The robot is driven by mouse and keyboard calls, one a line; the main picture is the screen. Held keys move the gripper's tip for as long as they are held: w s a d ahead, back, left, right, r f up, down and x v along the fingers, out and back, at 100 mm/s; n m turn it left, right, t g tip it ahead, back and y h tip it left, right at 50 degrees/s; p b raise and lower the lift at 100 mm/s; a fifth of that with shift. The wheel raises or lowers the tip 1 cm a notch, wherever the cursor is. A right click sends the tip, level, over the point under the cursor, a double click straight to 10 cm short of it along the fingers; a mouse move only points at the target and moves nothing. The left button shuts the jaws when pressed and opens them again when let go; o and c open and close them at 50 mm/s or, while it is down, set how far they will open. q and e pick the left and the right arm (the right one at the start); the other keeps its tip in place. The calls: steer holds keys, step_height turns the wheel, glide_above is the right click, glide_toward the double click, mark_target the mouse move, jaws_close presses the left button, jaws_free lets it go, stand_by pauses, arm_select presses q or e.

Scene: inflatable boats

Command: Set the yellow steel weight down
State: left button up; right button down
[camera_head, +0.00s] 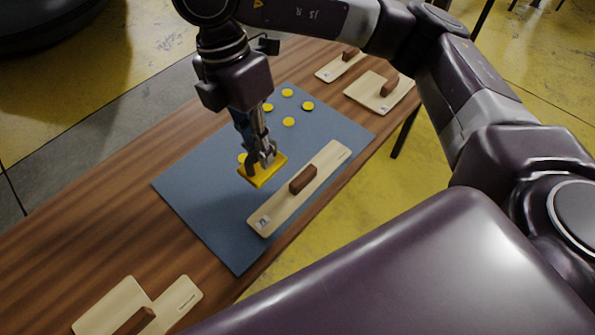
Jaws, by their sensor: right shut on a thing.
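The yellow steel weight (258,176) is a flat block in the jaws of my right gripper (264,157). The gripper points down over the middle of the blue-grey mat (203,190) and is shut on the weight. I cannot tell whether the weight touches the mat or hangs just above it. My left gripper is not in view.
A long wooden board with a brown handle (318,172) lies on the mat, close to the weight's right. Several yellow discs (289,122) lie behind. Other handled boards (378,95) lie at the table's far end and near end (108,306). The mat's left part is clear.

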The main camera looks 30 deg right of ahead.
step_height(320, 180, down, 20)
steer(key=shift+r+p, duration=0.15)
steer(key=shift+p, duration=0.75)
steer(key=c, duration=2.1)
jaws_free()
steer(key=shift+o, duration=0.4)
step_height(320, 180, up, 12)
steer(key=w+b, duration=0.1)
steer(key=w, duration=0.1)
steer(key=shift+a+b, duration=0.35)
steer(key=shift+a, duration=0.05)
